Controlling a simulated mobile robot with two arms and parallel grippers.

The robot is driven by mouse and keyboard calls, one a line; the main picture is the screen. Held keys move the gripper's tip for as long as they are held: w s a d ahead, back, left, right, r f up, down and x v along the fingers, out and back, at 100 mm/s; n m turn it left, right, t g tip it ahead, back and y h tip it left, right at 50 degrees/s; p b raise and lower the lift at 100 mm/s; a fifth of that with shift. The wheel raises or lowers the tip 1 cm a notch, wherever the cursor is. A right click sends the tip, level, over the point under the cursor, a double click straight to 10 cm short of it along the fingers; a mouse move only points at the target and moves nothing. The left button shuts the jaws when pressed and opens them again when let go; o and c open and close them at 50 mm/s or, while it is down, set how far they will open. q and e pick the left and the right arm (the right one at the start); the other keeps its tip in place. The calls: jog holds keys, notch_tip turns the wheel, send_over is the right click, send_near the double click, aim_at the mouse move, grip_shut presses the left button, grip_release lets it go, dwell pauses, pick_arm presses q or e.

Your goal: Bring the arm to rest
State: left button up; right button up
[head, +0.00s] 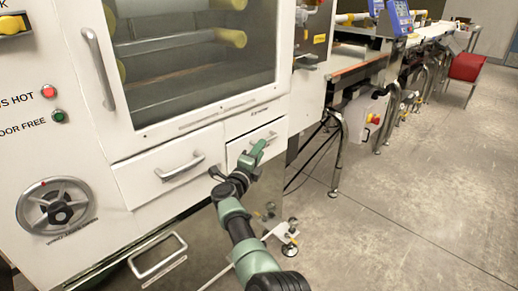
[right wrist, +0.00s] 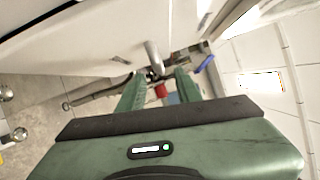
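My right arm reaches up from the bottom of the head view. Its green right gripper (head: 257,150) is in front of the small right drawer (head: 240,150) of the white machine. In the right wrist view, the two green fingers (right wrist: 160,82) stand apart. A silver drawer handle (right wrist: 153,57) shows just ahead of the gap between the fingertips. No object is held between the fingers. I cannot tell from these views whether a finger touches the handle. My left gripper is not in view.
The white machine has a wide drawer with a handle (head: 180,167), a handwheel (head: 57,205) and a glass door (head: 190,60). A low bar handle (head: 158,257) sticks out below. A conveyor line (head: 360,70) and a red chair (head: 467,67) stand behind. Concrete floor (head: 420,190) at right is clear.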

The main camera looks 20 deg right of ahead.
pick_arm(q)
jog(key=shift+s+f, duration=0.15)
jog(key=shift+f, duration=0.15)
